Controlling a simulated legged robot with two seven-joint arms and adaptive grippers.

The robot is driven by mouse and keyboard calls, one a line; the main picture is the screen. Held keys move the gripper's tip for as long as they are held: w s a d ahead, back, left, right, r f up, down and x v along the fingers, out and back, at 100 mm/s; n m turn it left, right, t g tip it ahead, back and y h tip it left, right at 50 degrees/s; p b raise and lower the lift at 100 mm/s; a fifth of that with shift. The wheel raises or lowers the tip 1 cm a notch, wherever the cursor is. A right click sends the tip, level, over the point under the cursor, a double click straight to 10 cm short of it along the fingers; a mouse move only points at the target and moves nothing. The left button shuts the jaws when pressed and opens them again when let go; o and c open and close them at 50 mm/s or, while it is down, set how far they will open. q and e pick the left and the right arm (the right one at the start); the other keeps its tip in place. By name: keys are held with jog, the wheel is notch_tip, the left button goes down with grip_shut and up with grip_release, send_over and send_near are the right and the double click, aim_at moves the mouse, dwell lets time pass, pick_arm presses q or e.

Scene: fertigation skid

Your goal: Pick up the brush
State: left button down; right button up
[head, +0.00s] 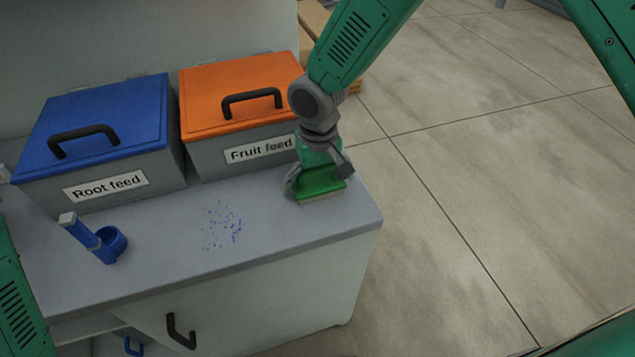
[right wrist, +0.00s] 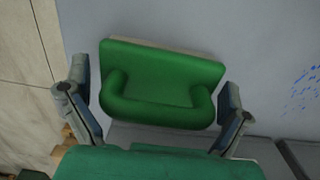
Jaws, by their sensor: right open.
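The green brush (head: 322,184) lies on the grey counter near its right end, in front of the orange-lidded box. In the right wrist view the brush (right wrist: 160,75) shows a flat green back with a raised loop handle and a pale edge along its far side. My right gripper (head: 319,182) is over the brush from above. In the right wrist view its open fingers (right wrist: 158,108) stand on either side of the brush's handle, with small gaps visible. Of my left arm, only a green part shows at the left edge of the head view; its gripper is out of view.
A blue-lidded Root feed box (head: 110,170) and an orange-lidded Fruit feed box (head: 215,155) stand at the back of the counter (head: 290,230). Blue specks (head: 224,226) lie mid-counter. The counter ends just right of the brush.

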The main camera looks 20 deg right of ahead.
jog(key=c, duration=1)
jog(key=shift+r, duration=0.1)
notch_tip(320, 180, up, 10)
jog(key=shift+f+p, duration=0.1)
jog(key=shift+p, duration=0.45)
jog(key=shift+o, duration=1.1)
